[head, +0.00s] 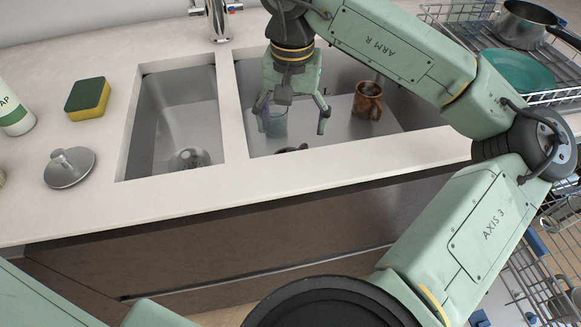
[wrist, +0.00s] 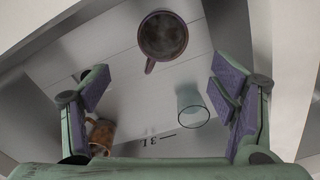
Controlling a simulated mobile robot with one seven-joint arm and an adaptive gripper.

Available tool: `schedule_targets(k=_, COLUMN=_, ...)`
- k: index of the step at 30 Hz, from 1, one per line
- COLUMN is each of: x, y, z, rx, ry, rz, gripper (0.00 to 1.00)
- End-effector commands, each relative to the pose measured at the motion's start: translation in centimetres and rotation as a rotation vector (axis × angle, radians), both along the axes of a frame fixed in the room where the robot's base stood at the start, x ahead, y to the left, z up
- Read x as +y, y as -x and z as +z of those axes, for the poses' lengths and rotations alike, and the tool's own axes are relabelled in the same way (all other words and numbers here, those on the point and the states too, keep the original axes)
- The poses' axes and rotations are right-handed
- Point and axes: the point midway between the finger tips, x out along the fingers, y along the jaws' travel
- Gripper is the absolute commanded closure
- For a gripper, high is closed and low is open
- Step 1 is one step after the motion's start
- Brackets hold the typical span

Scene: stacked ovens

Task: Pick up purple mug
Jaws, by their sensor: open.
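The purple mug (wrist: 150,66) stands upright in the large sink basin, seen from above at the top of the wrist view, with a dark inside and its handle toward my gripper. In the head view only a dark bit of its rim (head: 290,150) shows above the basin's front edge; the rest is hidden. My gripper (head: 292,114) is open and empty, pointing down over the large basin. In the wrist view its spread fingers (wrist: 162,88) are below the mug in the picture, with the mug beyond the fingertips and not between them.
A brown mug (head: 367,101) and a clear glass (head: 272,124) stand in the same basin near my fingers. The basin walls and divider (head: 232,110) surround the space. A faucet (head: 217,20) is behind; a sponge (head: 87,98) and a dish rack (head: 545,97) flank the sink.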

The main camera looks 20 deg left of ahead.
Motion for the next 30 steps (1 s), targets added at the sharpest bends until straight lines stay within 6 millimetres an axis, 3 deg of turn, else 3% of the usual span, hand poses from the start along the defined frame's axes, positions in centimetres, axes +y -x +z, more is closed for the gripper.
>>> schedule_targets(k=6, x=0.0, y=0.1, z=-3.3, rx=0.004, ry=-0.002, rz=0.000, gripper=0.21)
schedule_targets(k=13, x=0.1, y=0.3, z=-5.0, rx=0.005, ry=-0.002, rz=0.002, gripper=0.21)
schedule_targets(k=21, x=0.3, y=0.5, z=-8.7, rx=0.003, ry=-0.003, rz=0.001, gripper=0.21)
schedule_targets(k=30, x=0.3, y=0.5, z=-9.3, rx=0.001, ry=-0.003, rz=0.001, gripper=0.22)
